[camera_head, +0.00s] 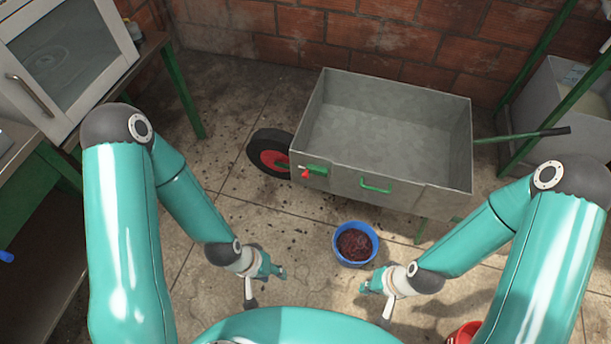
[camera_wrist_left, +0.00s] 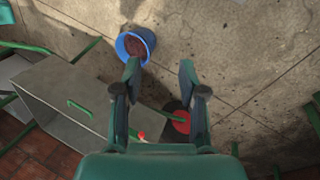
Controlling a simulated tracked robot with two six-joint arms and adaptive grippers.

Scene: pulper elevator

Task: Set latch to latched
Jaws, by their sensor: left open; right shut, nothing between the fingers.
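The latch (camera_head: 312,169) is a small green bar with a red knob on the front wall of the grey metal cart (camera_head: 350,180), near its left corner. Its red knob also shows in the left wrist view (camera_wrist_left: 141,136), beside the left finger. Whether it is latched is too small to tell. My left gripper (camera_head: 272,270) is open and empty, below the latch in the head view and apart from it. Its two spread fingers show in the left wrist view (camera_wrist_left: 160,68). My right gripper (camera_head: 372,286) is shut and empty, right of the left one.
A green handle (camera_head: 376,186) is on the cart's front wall. A black wheel with red hub (camera_head: 268,155) stands at its left. A blue bucket (camera_head: 341,245) with dark contents stands before the cart. A red container (camera_head: 463,333) is at bottom right.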

